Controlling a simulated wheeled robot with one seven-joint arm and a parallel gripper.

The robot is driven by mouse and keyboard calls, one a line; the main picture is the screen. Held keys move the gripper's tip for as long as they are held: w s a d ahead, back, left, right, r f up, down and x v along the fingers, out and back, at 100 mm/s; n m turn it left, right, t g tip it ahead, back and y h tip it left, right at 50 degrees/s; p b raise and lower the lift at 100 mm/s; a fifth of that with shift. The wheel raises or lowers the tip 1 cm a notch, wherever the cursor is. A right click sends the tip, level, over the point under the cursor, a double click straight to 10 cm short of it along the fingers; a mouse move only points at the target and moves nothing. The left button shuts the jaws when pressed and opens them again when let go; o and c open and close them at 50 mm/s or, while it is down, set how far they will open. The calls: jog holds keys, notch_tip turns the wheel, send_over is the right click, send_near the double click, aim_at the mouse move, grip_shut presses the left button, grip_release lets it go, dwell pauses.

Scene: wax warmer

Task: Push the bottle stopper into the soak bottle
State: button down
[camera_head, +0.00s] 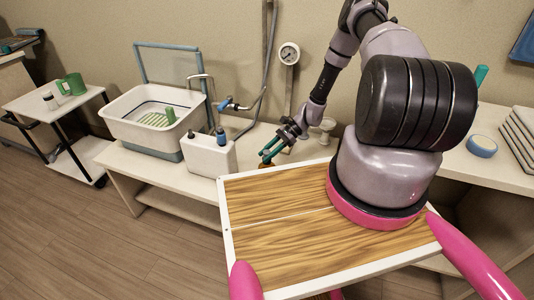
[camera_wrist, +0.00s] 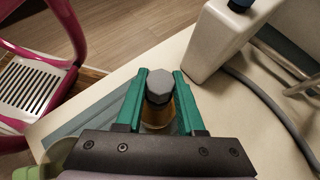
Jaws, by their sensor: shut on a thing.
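The grey, many-sided bottle stopper (camera_wrist: 160,84) is between my green fingertips in the wrist view. My gripper (camera_wrist: 160,76) is shut on it, with one finger on each side. The amber soak bottle (camera_wrist: 157,116) shows just below the stopper, between the fingers. Its lower part is hidden by my gripper body, and I cannot tell how deep the stopper sits in its neck. In the head view my gripper (camera_head: 267,157) reaches low over the bench, right of the white jug. The stopper and bottle are too small to make out clearly there.
A white jug with a blue cap (camera_head: 208,156) stands close to my gripper; it also shows in the wrist view (camera_wrist: 212,40). A grey hose (camera_wrist: 270,95) runs on the bench beside it. A white basin (camera_head: 135,125) is farther left. A blue tape roll (camera_head: 482,146) lies at right.

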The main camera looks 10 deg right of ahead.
dwell(0.3)
jog(key=shift+c, duration=0.5)
grip_release()
jog(key=shift+w+d+r, duration=0.1)
jog(key=shift+d+r, duration=0.1)
jog(key=shift+d, duration=0.15)
jog(key=shift+v, duration=1.85)
jog(key=v, duration=1.1)
